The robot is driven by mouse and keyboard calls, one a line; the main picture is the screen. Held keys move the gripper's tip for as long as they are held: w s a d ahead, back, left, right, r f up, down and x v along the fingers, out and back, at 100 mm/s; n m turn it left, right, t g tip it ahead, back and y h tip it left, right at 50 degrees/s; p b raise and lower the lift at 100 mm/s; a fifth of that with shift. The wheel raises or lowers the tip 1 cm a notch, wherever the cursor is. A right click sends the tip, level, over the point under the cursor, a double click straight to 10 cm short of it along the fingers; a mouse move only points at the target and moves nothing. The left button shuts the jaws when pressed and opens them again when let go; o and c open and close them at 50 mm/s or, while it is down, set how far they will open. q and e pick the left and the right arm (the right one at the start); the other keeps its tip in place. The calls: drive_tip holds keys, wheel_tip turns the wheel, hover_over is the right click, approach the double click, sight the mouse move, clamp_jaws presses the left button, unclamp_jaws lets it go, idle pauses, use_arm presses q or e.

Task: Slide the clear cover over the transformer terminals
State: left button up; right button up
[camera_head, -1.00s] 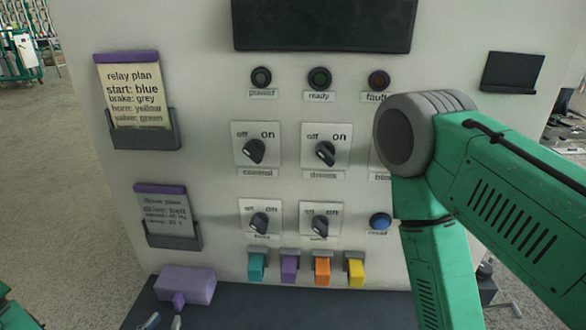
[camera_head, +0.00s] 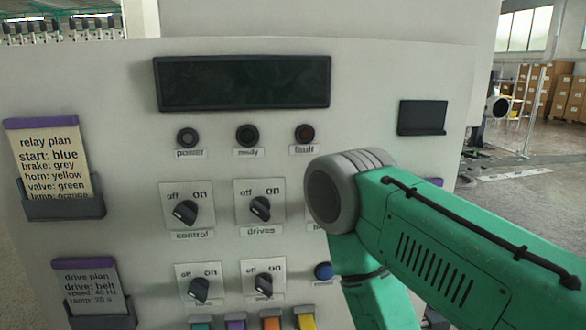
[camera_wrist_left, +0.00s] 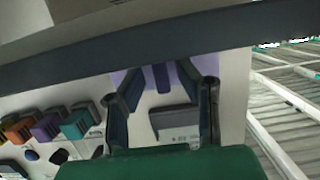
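I see no clear cover and no transformer terminals in any view. My left gripper (camera_wrist_left: 161,88) shows in the left wrist view, its two fingers apart with a gap between them. A purple block (camera_wrist_left: 131,80) with a narrow darker purple tab (camera_wrist_left: 162,78) lies beyond the fingers, the tab lining up with the gap. I see no contact between fingers and tab. The left gripper is out of the head view. My right arm crosses the right of the head view, but its gripper is out of frame.
A grey control panel (camera_head: 130,130) carries knobs, lamps and a dark display (camera_head: 243,82). A relay plan card (camera_head: 55,160) and a drive plan card (camera_head: 92,285) sit in holders at left. Coloured blocks (camera_wrist_left: 45,127) line the panel. A dark ledge (camera_wrist_left: 120,50) crosses the wrist view.

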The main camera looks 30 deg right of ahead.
use_arm(q)
drive_tip(key=shift+d, duration=0.1)
clamp_jaws()
drive_tip(key=shift+s, duration=0.1)
drive_tip(key=shift+s+a+p, duration=0.25)
drive_tip(key=shift+s+p, duration=0.05)
drive_tip(key=shift+s, duration=0.15)
drive_tip(key=shift+f+p+v, duration=0.15)
drive_tip(key=shift+p+v, duration=0.25)
drive_tip(key=shift+v, duration=0.4)
drive_tip(key=shift+f+p+v, duration=0.15)
drive_tip(key=shift+p+v, duration=0.2)
drive_tip(key=shift+v, duration=0.4)
drive_tip(key=shift+s+a+p, duration=0.25)
drive_tip(key=shift+s+a, duration=0.05)
drive_tip(key=shift+s, duration=0.5)
drive_tip(key=shift+s+a+p, duration=0.3)
drive_tip(key=shift+s, duration=0.55)
drive_tip(key=shift+s+a+p, duration=0.25)
drive_tip(key=shift+s+a, duration=0.05)
drive_tip(key=shift+s, duration=0.5)
